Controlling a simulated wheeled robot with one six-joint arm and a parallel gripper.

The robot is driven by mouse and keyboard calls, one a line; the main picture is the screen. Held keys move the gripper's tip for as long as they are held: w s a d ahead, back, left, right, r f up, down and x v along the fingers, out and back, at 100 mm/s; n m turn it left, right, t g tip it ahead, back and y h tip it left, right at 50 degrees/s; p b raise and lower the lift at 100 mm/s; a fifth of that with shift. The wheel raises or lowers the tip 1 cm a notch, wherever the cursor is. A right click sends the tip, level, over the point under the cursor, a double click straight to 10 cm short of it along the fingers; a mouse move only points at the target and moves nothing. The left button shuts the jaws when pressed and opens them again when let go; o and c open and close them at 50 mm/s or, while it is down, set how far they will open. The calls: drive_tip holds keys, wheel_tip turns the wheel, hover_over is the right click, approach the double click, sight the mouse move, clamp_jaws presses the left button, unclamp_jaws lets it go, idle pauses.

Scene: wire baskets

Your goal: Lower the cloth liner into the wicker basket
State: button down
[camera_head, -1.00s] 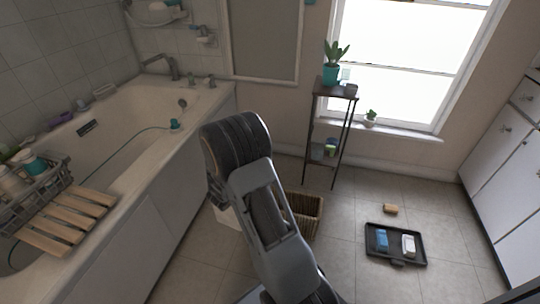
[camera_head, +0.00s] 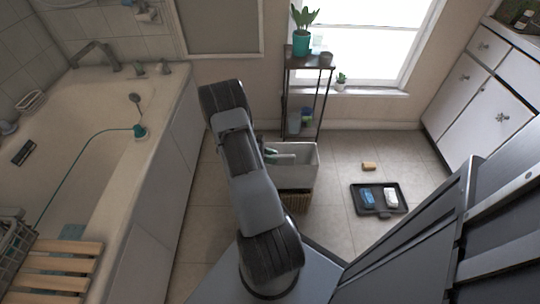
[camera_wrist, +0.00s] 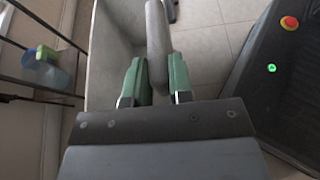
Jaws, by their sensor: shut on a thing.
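The cloth liner (camera_head: 298,174) is a pale grey, open-topped box shape. In the head view it is upright over the wicker basket (camera_head: 295,202), whose brown slatted side shows just below it. I cannot tell whether the liner's bottom is inside the basket or still above it. My gripper (camera_head: 280,154) is at the liner's left part, with green fingers. In the wrist view my gripper (camera_wrist: 157,72) is shut on the liner's thick grey rim (camera_wrist: 156,25), one finger on each side. The basket's opening is hidden by the liner.
A narrow dark shelf stand (camera_head: 304,100) with a plant stands just behind the basket. The bathtub (camera_head: 150,165) is to the left. A black tray (camera_head: 379,211) with a blue and a white item lies on the floor at right, near a small tan block (camera_head: 369,166).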

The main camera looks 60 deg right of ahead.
sight(270, 169)
drive_tip(key=shift+w+a, duration=0.1)
drive_tip(key=shift+w, duration=0.05)
drive_tip(key=shift+f, duration=0.15)
drive_tip(key=shift+f+b, duration=1)
drive_tip(key=shift+f, duration=0.45)
drive_tip(key=shift+w+f+b, duration=0.1)
drive_tip(key=shift+f+b, duration=1.6)
drive_tip(key=shift+f, duration=0.9)
drive_tip(key=shift+f+b, duration=1.8)
drive_tip(key=shift+f, duration=0.65)
